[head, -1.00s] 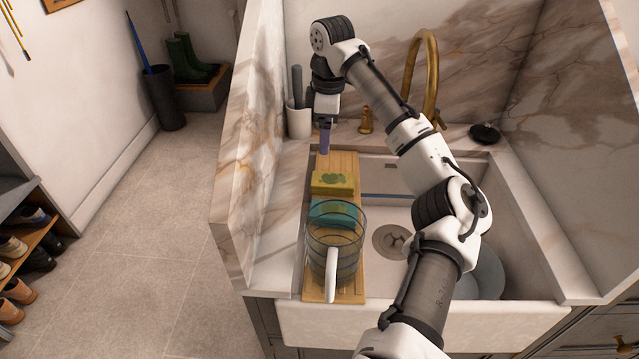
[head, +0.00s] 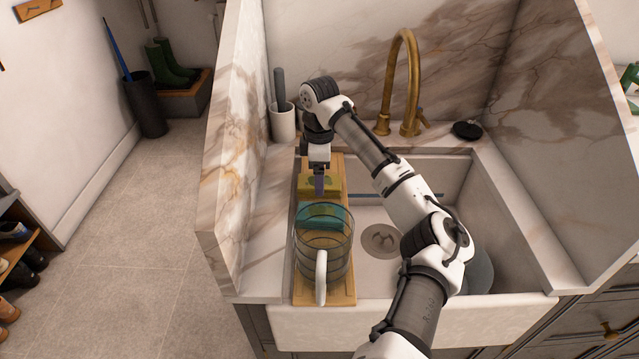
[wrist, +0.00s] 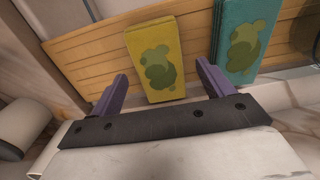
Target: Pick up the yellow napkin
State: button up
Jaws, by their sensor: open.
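The yellow napkin (head: 312,184) with a green print lies on a wooden board (head: 341,292) along the left side of the sink. It also shows in the wrist view (wrist: 143,45), between the lines of my two purple fingers. My gripper (head: 319,190) is just above the napkin in the head view and hides part of it. In the wrist view my gripper (wrist: 160,88) is open, with nothing held. The fingertips lie near the napkin's lower end; I cannot tell whether they touch it.
A teal napkin (head: 335,214) lies beside the yellow one, close to one finger in the wrist view. A clear pitcher (head: 322,250) stands at the board's near end. A white cup with a brush (head: 283,122) and a brass faucet (head: 404,75) stand behind. The sink basin (head: 375,275) is to the right.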

jog(key=shift+f, duration=1.1)
jog(key=c, duration=1.1)
jog(key=shift+o, duration=0.2)
jog(key=shift+r, duration=0.15)
